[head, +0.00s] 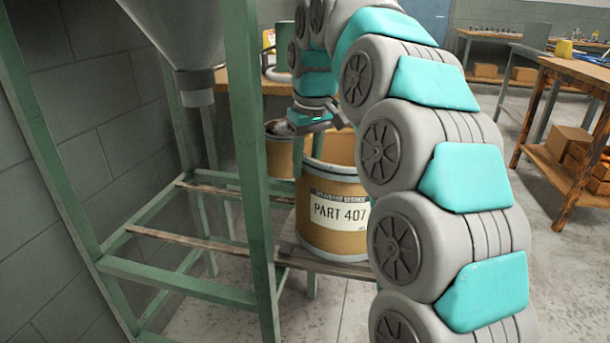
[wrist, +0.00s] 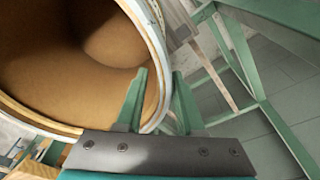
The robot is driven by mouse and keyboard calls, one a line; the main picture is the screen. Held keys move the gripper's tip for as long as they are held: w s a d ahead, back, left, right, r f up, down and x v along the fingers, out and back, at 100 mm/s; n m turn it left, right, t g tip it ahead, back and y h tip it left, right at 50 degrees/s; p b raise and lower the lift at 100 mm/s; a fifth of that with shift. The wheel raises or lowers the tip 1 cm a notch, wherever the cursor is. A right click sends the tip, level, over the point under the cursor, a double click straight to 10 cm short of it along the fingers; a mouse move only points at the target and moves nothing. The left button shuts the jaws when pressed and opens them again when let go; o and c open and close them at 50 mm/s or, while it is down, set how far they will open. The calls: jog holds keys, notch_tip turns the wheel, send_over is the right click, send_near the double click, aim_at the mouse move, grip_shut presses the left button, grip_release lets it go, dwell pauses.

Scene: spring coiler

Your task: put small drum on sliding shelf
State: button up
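A small tan drum (head: 279,158) with a pale rim shows in the head view, left of and behind a larger drum. In the wrist view a tan drum interior with a pale rim (wrist: 60,128) fills the upper left. My gripper's green fingers (wrist: 160,98) stand close together on either side of this drum's wall, one inside and one outside. Wooden slats (head: 185,241) cross the green frame at left; a wooden board (head: 322,264) extends from it under the larger drum.
The larger drum (head: 338,212), labelled PART 407, stands open and upright beside the small one. The green frame (head: 252,160) with a grey hopper (head: 185,45) is close at left. A wooden workbench (head: 575,75) stands at right. The floor between is clear.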

aim_at(307, 155)
jog(key=shift+s+d+r, duration=0.1)
jog(key=shift+s+r, duration=0.05)
jog(key=shift+r, duration=0.8)
jog(key=shift+s+r, duration=0.1)
jog(key=shift+r, duration=0.8)
jog(key=shift+r, duration=0.1)
